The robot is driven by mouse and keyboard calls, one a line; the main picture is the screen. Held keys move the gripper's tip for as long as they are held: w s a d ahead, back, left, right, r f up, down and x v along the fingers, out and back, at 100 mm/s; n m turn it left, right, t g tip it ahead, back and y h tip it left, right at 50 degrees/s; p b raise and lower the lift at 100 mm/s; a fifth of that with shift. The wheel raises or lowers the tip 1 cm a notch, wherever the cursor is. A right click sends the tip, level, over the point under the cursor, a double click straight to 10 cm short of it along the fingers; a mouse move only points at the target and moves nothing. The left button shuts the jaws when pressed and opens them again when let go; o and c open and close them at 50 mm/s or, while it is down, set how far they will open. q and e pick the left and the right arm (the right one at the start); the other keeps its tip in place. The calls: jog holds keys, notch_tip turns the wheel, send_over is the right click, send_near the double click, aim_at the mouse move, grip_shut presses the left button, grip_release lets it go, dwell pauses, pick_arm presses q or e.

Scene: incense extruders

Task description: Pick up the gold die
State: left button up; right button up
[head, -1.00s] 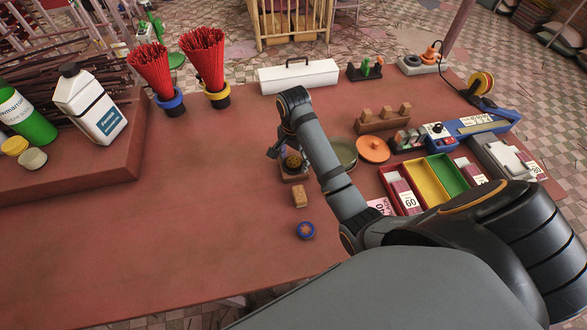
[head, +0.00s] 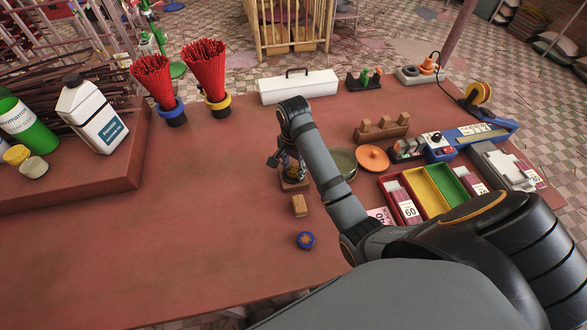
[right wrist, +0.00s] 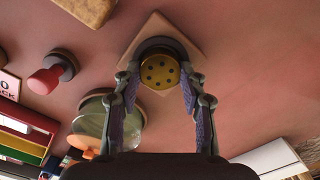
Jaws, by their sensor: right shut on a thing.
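The gold die (right wrist: 160,71) is a round golden disc with several dark holes in its face, in a dark ring on a square wooden base (right wrist: 188,36). In the right wrist view my right gripper (right wrist: 158,82) has its fingers on both sides of the die, shut on it. In the head view the right gripper (head: 288,167) is over the wooden base (head: 294,185), and the die is small and partly hidden by the fingers. Whether the die is lifted off its base I cannot tell. My left gripper is not in view.
The table's left middle is clear.

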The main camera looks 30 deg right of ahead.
aim_at(293, 170)
notch_tip(293, 170, up, 3)
jog(key=shift+w+r+p, duration=0.1)
jog(key=shift+r+p, duration=0.1)
jog(key=shift+p, duration=1.05)
jog(key=s+d+r+p, duration=0.6)
jog(key=s+r, duration=0.3)
jog(key=s, duration=0.3)
jog(key=shift+s+r+p, duration=0.15)
jog(key=shift+s+p, duration=0.2)
jog(key=shift+p, duration=0.45)
jog(key=shift+s, duration=0.1)
